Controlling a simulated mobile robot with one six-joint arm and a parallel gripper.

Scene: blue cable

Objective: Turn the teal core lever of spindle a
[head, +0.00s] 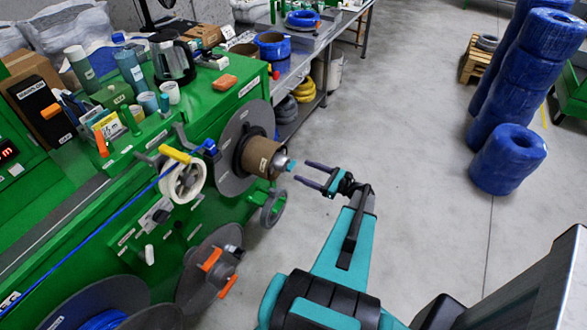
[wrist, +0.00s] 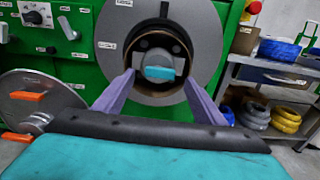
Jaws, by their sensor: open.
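The teal core lever (head: 289,164) sits at the end of the upper spindle, in front of the brown cardboard core (head: 256,156) and the grey round flange (head: 232,168). In the wrist view the lever (wrist: 160,73) is a short teal bar lying level, centred ahead between the fingers. My gripper (head: 307,174) is open, with its purple fingers pointing at the lever. In the wrist view my gripper (wrist: 159,82) has one finger on each side of the core opening. Whether the fingertips reach level with the lever is hard to tell.
A lower spindle with orange levers (head: 211,262) is below left. A white tape roll (head: 185,183) and a blue cable (head: 110,220) are left of the core. A metal bench (head: 310,50) stands behind. Blue coil stacks (head: 507,160) are at right; the floor between is clear.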

